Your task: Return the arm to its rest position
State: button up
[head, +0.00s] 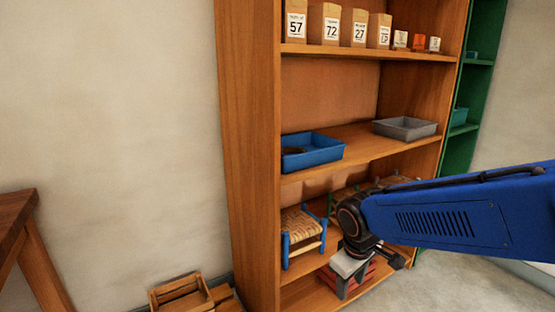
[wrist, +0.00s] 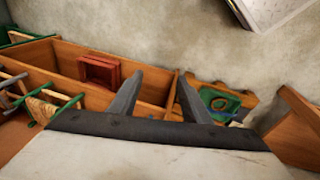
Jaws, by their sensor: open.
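My blue arm (head: 450,215) reaches in from the right of the head view, in front of the lower part of the wooden shelf unit (head: 250,150). My gripper (head: 350,280) hangs below the dark wrist joint, near the lowest shelf. In the wrist view my gripper (wrist: 160,82) is open, with two grey fingers apart and nothing between them. A dark red item (head: 366,278) is partly hidden behind the gripper. A red square item (wrist: 100,71) lies left of the fingers in the wrist view; contact is not seen.
A small stool (head: 302,234) with a woven seat and blue legs stands left of my gripper. Above are a blue tray (head: 312,152), a grey tray (head: 405,128) and several numbered paper bags (head: 330,22). Wooden crates (head: 181,294) and a table (head: 25,235) are left; floor is clear at lower right.

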jog(key=s+d+r+m+t, duration=0.1)
jog(key=s+d+r+m, duration=0.1)
jog(key=s+d, duration=0.3)
jog(key=s+d+r+m+t, duration=0.1)
jog(key=s+d+r+m, duration=0.2)
jog(key=s, duration=0.7)
jog(key=shift+d+r+m+y, duration=0.25)
jog(key=shift+d+m+y, duration=0.15)
jog(key=shift+d+m, duration=0.8)
jog(key=shift+s, duration=0.1)
